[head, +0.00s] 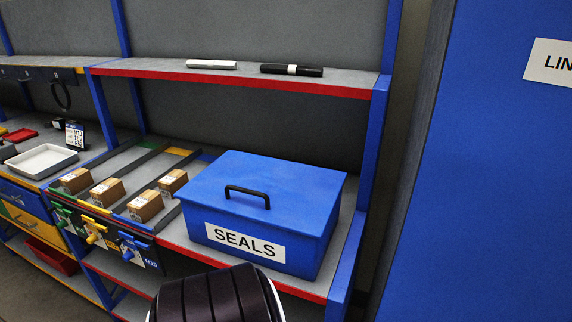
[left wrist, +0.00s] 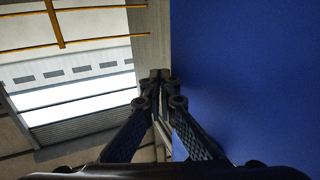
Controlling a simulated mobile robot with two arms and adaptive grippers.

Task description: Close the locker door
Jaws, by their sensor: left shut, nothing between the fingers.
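A large blue panel (head: 475,190), which looks like the locker door, fills the right side of the head view. It carries a white label that reads "LIN" before the picture cuts it off. Its hinge and handle are not in view, so I cannot tell how far open it is. In the left wrist view a flat blue surface (left wrist: 250,70), likely the same door, fills the right half. My left gripper (left wrist: 160,76) is shut and empty, its fingertips close beside that surface's left edge. I cannot tell whether they touch. My right gripper is not in view.
A shelf rack (head: 335,87) stands left of the blue panel. It holds a blue "SEALS" box (head: 265,190), two markers and several small cartons (head: 145,206). A white tray (head: 42,161) sits farther left. A narrow dark gap separates rack and panel.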

